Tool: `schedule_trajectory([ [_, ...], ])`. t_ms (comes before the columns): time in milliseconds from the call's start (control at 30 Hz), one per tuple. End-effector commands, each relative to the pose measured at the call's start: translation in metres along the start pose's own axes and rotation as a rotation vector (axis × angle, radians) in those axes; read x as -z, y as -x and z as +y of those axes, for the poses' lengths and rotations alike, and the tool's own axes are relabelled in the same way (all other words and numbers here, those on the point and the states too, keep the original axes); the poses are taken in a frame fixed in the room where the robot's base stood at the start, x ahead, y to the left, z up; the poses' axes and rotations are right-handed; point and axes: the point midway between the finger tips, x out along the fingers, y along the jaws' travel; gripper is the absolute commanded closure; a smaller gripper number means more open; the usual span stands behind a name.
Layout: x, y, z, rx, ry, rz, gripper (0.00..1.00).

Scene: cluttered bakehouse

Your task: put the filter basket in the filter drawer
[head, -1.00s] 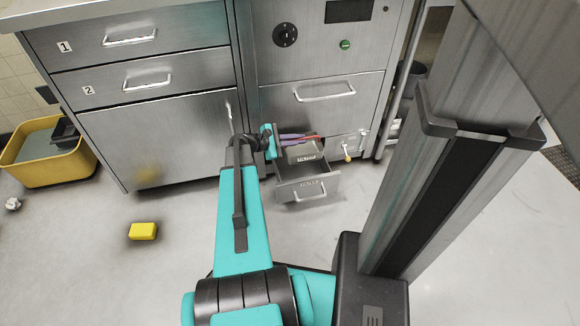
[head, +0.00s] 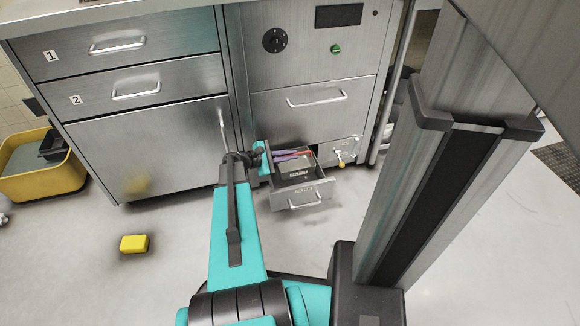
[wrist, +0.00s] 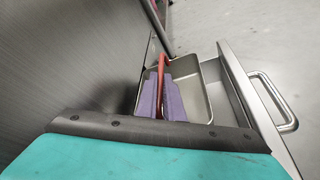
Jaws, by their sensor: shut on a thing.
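The filter basket (wrist: 188,84) is a grey metal pan with a red handle. My gripper (wrist: 163,97), with purple fingers, is shut on that red handle. The filter drawer (head: 304,198) is pulled out low on the steel cabinet, with a bar handle on its front. The basket (head: 293,175) shows within the drawer's outline in the head view, its labelled front behind the drawer front. In the wrist view it lies between the cabinet face and the drawer front (wrist: 240,85). My fingers hide part of the basket, and I cannot tell whether it rests on the drawer floor.
A closed drawer (head: 316,97) is above the open one. A small valve with a yellow-tipped lever (head: 341,160) is to its right. A yellow tub (head: 45,178) and a yellow block (head: 134,244) are on the floor at left. Floor before the drawer is clear.

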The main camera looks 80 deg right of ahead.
Motion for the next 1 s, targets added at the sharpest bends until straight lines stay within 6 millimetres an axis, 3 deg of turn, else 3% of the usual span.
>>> schedule_trajectory([
  [267,0.000,0.000,0.000,-0.001,0.000,0.000,1.00],
  [700,0.036,-0.014,-0.025,-0.001,0.001,0.000,1.00],
  [1000,0.038,-0.015,-0.027,-0.001,0.000,0.000,1.00],
])
